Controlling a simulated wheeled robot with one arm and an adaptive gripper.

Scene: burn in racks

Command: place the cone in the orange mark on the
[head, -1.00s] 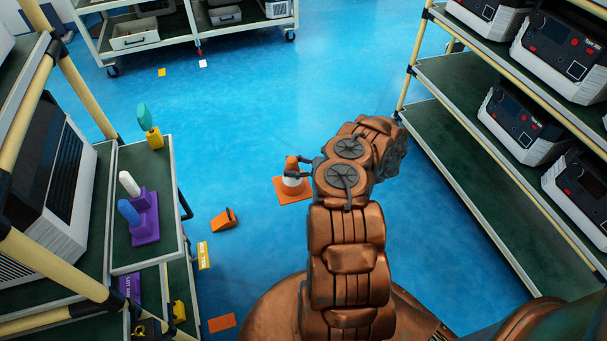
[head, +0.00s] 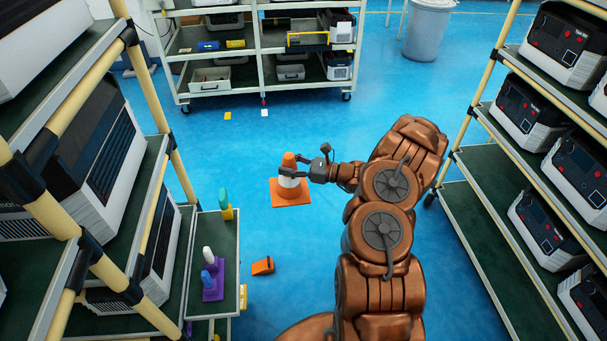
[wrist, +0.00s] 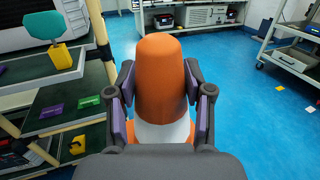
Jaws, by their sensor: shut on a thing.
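The orange cone (head: 289,160) has a white band and a square orange base. It stands upright above or on the blue floor in the middle of the head view; I cannot tell whether its base touches the floor. My gripper (head: 304,170) reaches it from the right and is shut on its upper part. In the wrist view the cone (wrist: 160,70) fills the middle, with one finger of my gripper (wrist: 160,95) on each side. Its base is mostly hidden there.
Yellow (head: 227,116) and white (head: 264,113) floor marks lie before the back rack (head: 260,100). Equipment racks stand left and right (head: 470,215).

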